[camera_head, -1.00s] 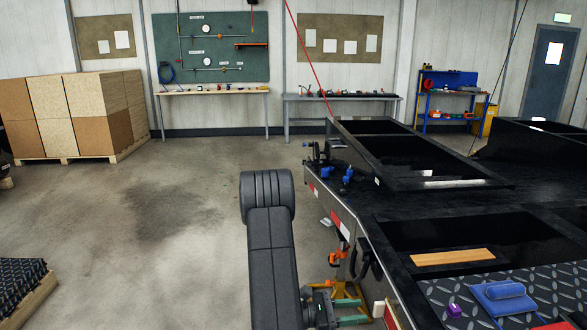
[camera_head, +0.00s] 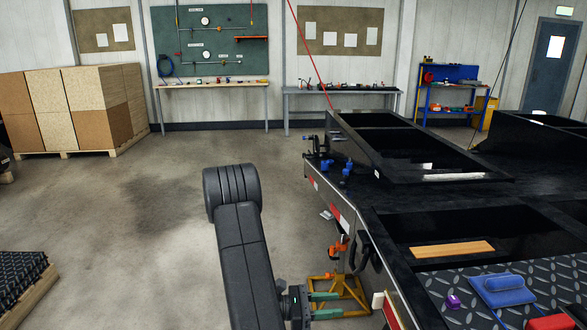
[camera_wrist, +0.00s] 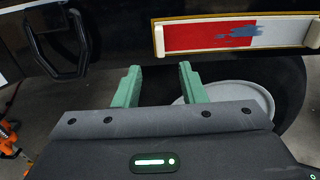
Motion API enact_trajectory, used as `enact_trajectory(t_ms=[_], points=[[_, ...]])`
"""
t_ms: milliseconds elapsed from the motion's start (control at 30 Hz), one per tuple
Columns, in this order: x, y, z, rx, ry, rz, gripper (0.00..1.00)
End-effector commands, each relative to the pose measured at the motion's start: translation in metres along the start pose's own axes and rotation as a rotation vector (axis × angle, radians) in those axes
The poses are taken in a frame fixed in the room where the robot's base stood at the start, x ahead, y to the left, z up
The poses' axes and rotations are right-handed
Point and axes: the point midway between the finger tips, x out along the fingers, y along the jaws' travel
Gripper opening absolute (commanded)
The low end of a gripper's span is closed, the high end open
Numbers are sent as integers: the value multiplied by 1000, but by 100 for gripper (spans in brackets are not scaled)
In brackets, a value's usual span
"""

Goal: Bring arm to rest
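My arm (camera_head: 245,255) is bent, its rounded elbow toward the back and its forearm coming down toward the camera. My gripper (camera_head: 338,305) is low beside the side of the black trailer frame (camera_head: 345,208), its green fingers pointing right. In the wrist view my gripper (camera_wrist: 160,68) has its two fingers apart with nothing between them. Beyond the fingertips are the dark trailer side and a red and white reflector plate (camera_wrist: 235,34) with a blue-grey smear. A grey round wheel part (camera_wrist: 235,98) shows partly behind the right finger.
An orange and yellow stand (camera_head: 342,285) is on the floor close to my gripper. On the trailer lie a wooden board (camera_head: 452,249), a blue float-like tool (camera_head: 502,290) and a small purple item (camera_head: 453,301). Stacked boards (camera_head: 75,108) stand back left. The floor at left is mostly clear.

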Motion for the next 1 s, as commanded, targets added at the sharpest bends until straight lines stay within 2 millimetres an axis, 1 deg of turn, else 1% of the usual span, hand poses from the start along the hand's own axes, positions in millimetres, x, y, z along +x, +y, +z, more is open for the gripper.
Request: enact_trajectory(t_ms=[33, 300, 600, 800, 900, 967, 1000], points=[[8, -1, 0, -1, 0, -4, 37], [45, -1, 0, -1, 0, -4, 37], [83, -1, 0, 0, 1, -4, 37], [105, -1, 0, 0, 1, -2, 37], [91, 1, 1, -1, 0, 7, 37], [92, 0, 2, -4, 0, 2, 37], [86, 1, -2, -1, 0, 5, 37]])
